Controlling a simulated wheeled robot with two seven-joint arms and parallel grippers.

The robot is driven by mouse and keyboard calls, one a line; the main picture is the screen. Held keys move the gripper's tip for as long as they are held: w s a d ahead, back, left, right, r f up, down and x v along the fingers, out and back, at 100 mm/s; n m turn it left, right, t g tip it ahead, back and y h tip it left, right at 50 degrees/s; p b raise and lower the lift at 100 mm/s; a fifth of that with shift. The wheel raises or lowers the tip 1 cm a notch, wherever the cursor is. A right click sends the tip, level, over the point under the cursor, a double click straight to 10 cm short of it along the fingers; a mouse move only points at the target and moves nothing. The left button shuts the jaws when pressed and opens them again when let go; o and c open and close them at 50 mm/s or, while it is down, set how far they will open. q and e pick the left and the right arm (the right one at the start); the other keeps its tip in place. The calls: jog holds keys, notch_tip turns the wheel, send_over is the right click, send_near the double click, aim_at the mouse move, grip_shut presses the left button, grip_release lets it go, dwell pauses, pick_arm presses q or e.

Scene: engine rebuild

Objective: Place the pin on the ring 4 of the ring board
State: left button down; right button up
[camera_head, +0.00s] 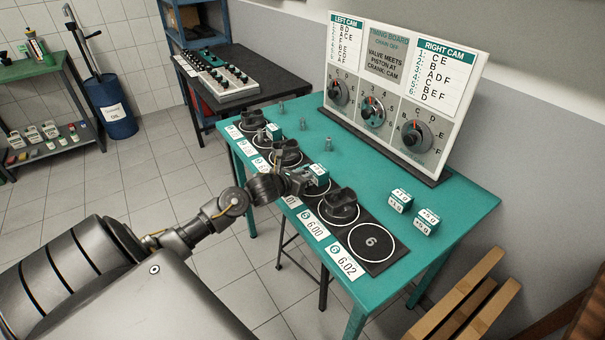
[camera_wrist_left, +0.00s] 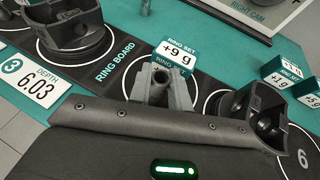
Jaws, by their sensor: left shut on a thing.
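The ring board (camera_head: 372,266) runs along the table's near edge. Ring 4 (camera_wrist_left: 130,72) is mostly covered by my left gripper; part of its white circle shows in the left wrist view. My left gripper (camera_head: 304,181) is low over that place, also seen in the left wrist view (camera_wrist_left: 162,90). It is shut on a grey, tube-like pin (camera_wrist_left: 161,77), whose round end shows between the fingers. A teal and white +9 g ring set box (camera_wrist_left: 175,49) is just beyond the fingers. I cannot tell whether the pin touches the board. My right gripper is not in view.
Dark pistons stand on neighbouring rings, including ring 3 (camera_wrist_left: 72,28) and ring 5 (camera_head: 339,205). Ring 6 (camera_head: 371,241) is empty. Small grey pins (camera_head: 327,145) stand mid-table. Two ring set boxes (camera_head: 400,200) (camera_head: 426,222) sit right. The timing board (camera_head: 398,95) stands behind.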

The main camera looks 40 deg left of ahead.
pick_arm(q)
jog(key=shift+f, duration=0.2)
jog(key=c, duration=1.3)
grip_release()
jog(key=shift+r, duration=0.1)
jog(key=shift+r, duration=0.2)
jog(key=b+v, duration=0.2)
jog(key=v, duration=1)
jog(key=shift+f, duration=0.1)
